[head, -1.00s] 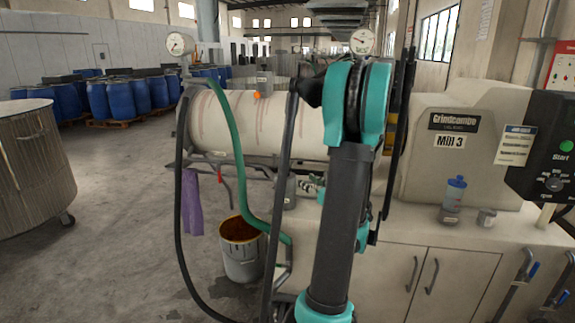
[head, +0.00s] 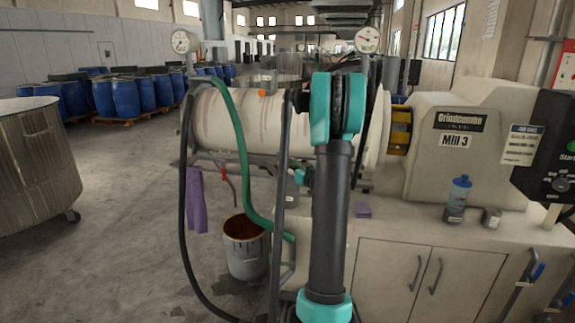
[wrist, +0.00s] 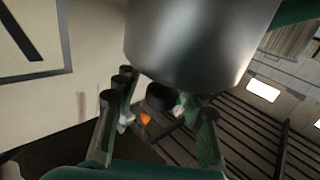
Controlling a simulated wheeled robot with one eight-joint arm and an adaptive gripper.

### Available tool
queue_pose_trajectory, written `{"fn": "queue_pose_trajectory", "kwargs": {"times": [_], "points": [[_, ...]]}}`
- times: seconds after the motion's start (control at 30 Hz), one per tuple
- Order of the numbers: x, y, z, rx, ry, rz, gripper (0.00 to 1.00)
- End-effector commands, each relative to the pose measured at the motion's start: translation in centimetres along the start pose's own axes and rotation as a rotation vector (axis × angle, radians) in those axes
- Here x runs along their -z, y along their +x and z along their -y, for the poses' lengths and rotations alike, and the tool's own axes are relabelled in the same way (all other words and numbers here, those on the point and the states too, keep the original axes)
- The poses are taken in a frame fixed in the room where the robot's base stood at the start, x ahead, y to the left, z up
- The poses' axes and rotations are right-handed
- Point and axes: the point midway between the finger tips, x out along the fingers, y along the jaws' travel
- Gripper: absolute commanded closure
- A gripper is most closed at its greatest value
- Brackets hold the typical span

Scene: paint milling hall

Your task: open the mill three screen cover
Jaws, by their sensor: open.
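Mill three (head: 425,165) is the cream machine at the right in the head view, marked "Mill 3". Its pale horizontal drum (head: 235,125) reaches left, partly behind my arm. I cannot make out the screen cover for certain. A small orange part (head: 262,93) sits at the drum's top; an orange spot (wrist: 145,119) also shows in the wrist view, beyond my fingers. My gripper (wrist: 165,100) is open, with nothing seen between its fingers. A shiny grey cylinder (wrist: 195,45), unidentified, fills the top of the wrist view. In the head view my arm hides most of the gripper.
A green hose (head: 240,150) and a black hose (head: 181,200) hang at the drum's left end. A bucket (head: 246,262) stands on the floor below.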

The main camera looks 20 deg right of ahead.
Motion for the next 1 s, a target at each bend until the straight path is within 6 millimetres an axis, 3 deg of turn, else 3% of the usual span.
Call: {"fn": "queue_pose_trajectory", "kwargs": {"times": [0.43,0.77,1.0], "points": [[0.01,1.07,0.0,-0.001,0.0,0.0,0.59],[0.01,1.04,0.0,0.0,0.0,0.0,1.0],[0.01,1.03,0.0,0.0,0.0,0.0,1.0]]}}
